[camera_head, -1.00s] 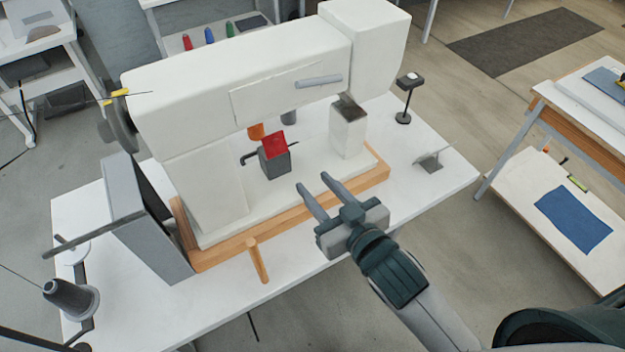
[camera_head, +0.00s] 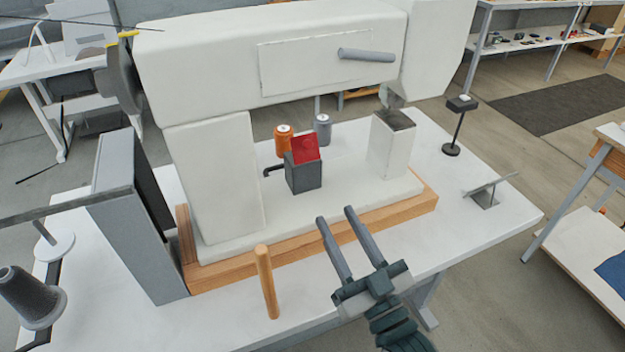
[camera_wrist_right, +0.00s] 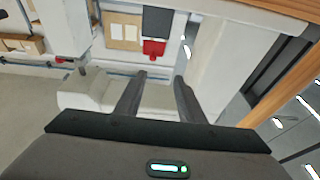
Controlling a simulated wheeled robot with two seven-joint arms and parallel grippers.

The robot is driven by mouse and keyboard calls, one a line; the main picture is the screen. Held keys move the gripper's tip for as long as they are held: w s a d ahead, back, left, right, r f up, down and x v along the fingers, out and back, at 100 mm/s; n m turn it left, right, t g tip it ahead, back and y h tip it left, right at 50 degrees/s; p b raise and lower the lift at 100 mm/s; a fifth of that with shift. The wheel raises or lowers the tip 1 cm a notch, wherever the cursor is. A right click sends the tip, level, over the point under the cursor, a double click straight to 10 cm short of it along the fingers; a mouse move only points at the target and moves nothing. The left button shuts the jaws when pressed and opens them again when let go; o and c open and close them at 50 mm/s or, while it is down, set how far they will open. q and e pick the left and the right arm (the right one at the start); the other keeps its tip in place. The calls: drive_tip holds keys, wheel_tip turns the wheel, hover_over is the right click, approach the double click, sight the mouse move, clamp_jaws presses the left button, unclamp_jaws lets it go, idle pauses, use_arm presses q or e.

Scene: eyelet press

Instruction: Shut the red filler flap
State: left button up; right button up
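The red filler flap (camera_head: 305,149) stands raised and tilted on top of a small dark grey box (camera_head: 304,178), which sits on the press's white bed. The flap appears open. My right gripper (camera_head: 335,214) is open and empty, in front of the press's wooden edge, apart from the flap and box. Its two fingers (camera_wrist_right: 160,80) also show spread in the right wrist view. My left gripper is not in view.
The large white press arm (camera_head: 270,60) overhangs the box. A white post (camera_head: 391,148) stands right of it. Orange (camera_head: 283,142) and grey (camera_head: 322,129) spools stand behind. A wooden peg (camera_head: 266,282) rises at the front. The bed between box and front edge is clear.

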use_arm(q)
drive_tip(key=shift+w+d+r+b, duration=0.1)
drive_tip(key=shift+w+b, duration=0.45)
drive_tip(key=shift+b, duration=0.05)
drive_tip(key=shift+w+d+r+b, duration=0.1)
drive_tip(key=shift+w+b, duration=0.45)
drive_tip(key=shift+b, duration=0.05)
use_arm(e)
drive_tip(key=shift+s+d+f+m+t+h, duration=0.15)
drive_tip(key=shift+d+f+t, duration=0.2)
drive_tip(key=shift+f, duration=0.2)
drive_tip(key=shift+w+d+f+m+t+h, duration=0.15)
drive_tip(key=shift+d+f+t, duration=0.1)
drive_tip(key=shift+f+t, duration=0.25)
drive_tip(key=p, duration=0.1)
approach(309, 148)
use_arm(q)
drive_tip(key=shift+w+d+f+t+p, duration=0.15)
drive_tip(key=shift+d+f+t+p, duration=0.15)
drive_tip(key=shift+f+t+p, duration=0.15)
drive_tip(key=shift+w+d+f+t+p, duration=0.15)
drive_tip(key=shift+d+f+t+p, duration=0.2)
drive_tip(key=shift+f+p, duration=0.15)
use_arm(e)
drive_tip(key=x, duration=0.8)
clamp_jaws()
